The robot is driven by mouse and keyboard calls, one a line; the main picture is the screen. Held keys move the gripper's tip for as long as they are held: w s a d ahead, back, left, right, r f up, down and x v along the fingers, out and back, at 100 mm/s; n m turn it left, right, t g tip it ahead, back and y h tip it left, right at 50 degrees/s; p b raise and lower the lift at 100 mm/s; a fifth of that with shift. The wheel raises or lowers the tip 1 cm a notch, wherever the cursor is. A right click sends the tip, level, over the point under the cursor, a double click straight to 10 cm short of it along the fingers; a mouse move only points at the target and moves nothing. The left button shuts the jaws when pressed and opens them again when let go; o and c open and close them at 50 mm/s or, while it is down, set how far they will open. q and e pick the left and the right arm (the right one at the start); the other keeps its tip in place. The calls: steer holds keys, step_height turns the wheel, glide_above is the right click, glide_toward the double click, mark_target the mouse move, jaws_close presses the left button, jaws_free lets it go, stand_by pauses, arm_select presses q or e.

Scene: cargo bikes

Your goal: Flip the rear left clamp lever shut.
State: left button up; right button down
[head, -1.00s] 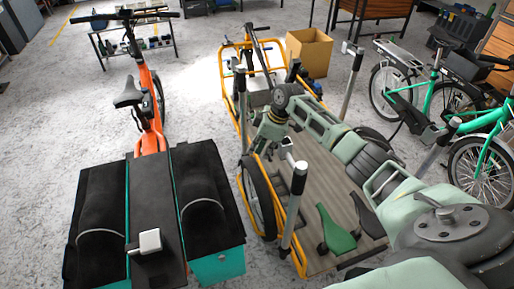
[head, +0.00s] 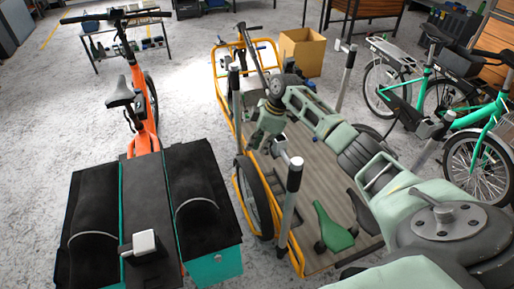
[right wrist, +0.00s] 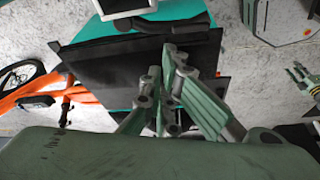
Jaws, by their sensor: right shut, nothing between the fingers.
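A cargo bike with yellow frame tubes and a wooden bed (head: 322,165) stands in the middle of the head view. Silver posts with black tops rise around the bed. My right gripper (head: 256,140) points down over the bed's left side, left of this post. Its fingers (right wrist: 170,58) are together and empty in the right wrist view. What looks like my left gripper (right wrist: 301,78) shows small at that view's right edge.
A green bike (head: 470,135) stands at right.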

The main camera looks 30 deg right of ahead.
step_height(320, 180, up, 10)
steer(key=shift+a+f+b, duration=0.25)
steer(key=shift+a+b, duration=0.05)
steer(key=shift+b, duration=0.15)
stand_by(0.3)
steer(key=shift+f, duration=0.1)
